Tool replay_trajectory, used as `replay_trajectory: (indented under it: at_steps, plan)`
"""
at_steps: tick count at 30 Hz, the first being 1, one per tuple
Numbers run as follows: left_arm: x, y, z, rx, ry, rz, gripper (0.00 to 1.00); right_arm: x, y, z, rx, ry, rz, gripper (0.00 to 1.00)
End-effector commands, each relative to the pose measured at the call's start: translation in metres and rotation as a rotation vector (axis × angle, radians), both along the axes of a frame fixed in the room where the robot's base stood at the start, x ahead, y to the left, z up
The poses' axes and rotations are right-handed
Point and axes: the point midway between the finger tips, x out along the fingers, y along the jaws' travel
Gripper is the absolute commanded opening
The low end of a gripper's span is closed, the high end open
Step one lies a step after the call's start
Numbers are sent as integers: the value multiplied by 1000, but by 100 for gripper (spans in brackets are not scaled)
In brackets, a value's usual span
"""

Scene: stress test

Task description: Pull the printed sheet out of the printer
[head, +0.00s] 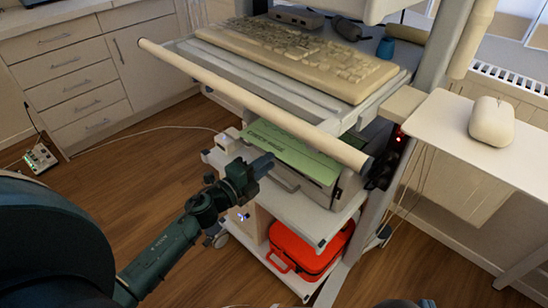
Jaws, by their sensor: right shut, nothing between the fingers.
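A green printed sheet (298,158) with dark lettering lies on top of the printer (322,183), on a shelf of the cart. The cart's front handle bar hides part of the printer and sheet. My left gripper (262,166) is at the sheet's lower left edge, by the printer's front. Whether its fingers touch the sheet, and whether they are open or shut, is too small to tell. My right gripper does not show clearly; only a dark piece of my own body is at the bottom edge.
The cart's thick handle bar (250,106) runs close above the sheet. A keyboard (300,58) is on the upper shelf, a red case (300,250) on the bottom one. A white side shelf with a mouse (491,121) juts out right. Open floor lies left.

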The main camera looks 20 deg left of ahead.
Motion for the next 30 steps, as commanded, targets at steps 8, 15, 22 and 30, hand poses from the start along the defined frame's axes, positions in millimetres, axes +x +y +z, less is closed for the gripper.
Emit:
replay_trajectory:
  at_steps: [8, 15, 22, 30]
  plan:
    - [22, -8, 0, -1, 0, 0, 20, -1, 1, -2, 1, 7, 2, 0]
    - [24, -9, 0, -1, 1, 0, 20, -1, 1, -2, 1, 7, 1, 0]
    - [24, -9, 0, -1, 1, 0, 15, 0, 1, -2, 3, 5, -1, 0]
    - [24, -9, 0, -1, 1, 0, 4, 0, 1, 1, 3, 0, -2, 0]
